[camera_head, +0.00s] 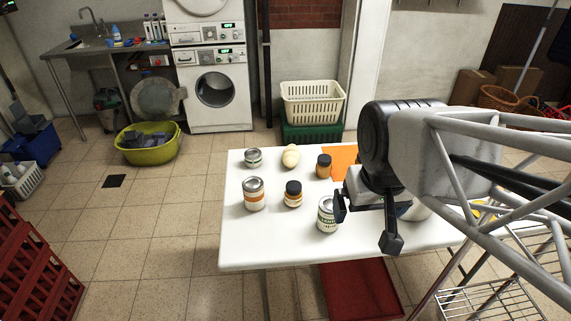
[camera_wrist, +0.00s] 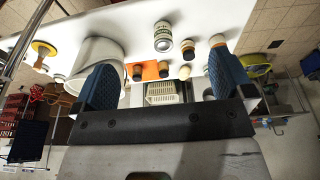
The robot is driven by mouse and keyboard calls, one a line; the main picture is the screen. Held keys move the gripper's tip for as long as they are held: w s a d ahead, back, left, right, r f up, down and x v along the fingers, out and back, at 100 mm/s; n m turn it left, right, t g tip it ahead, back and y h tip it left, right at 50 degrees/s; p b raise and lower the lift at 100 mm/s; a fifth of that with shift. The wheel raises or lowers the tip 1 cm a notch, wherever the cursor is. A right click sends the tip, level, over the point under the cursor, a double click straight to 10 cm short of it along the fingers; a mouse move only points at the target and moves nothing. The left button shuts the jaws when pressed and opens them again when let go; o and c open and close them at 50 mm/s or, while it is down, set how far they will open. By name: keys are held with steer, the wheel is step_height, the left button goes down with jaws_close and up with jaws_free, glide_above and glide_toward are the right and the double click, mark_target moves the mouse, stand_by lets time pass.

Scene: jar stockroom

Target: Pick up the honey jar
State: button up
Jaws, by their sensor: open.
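Two small dark-lidded jars stand upright on the white table (camera_head: 240,240). One amber-brown jar (camera_head: 324,168) is at the back beside an orange sheet. The other jar (camera_head: 293,196), with a pale label band, is nearer the front. Either could be the honey jar; the labels are too small to read. In the wrist view, which looks upside down, the open fingers (camera_wrist: 161,62) frame the table goods, with one dark-lidded jar (camera_wrist: 187,52) beside the can (camera_wrist: 162,37).
An orange-banded can (camera_head: 254,195), a small silver tin (camera_head: 253,158) and a pale lumpy item (camera_head: 291,156) share the table's left half. A large white container (camera_wrist: 97,60) stands near one finger. The table's front left is bare. A cream basket (camera_head: 313,102) is behind the table.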

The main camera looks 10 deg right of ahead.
steer(key=w+a+f+n, duration=0.1)
steer(key=w+f, duration=0.1)
steer(key=w, duration=0.9)
steer(key=n+g, duration=0.3)
steer(key=n, duration=0.1)
glide_above(294, 186)
steer(key=f, duration=2.3)
steer(key=shift+s+d+f, duration=0.15)
steer(key=shift+s+f, duration=0.1)
steer(key=shift+w+f, duration=0.3)
steer(key=shift+f, duration=0.1)
steer(key=shift+f, duration=1.3)
steer(key=shift+f, duration=0.15)
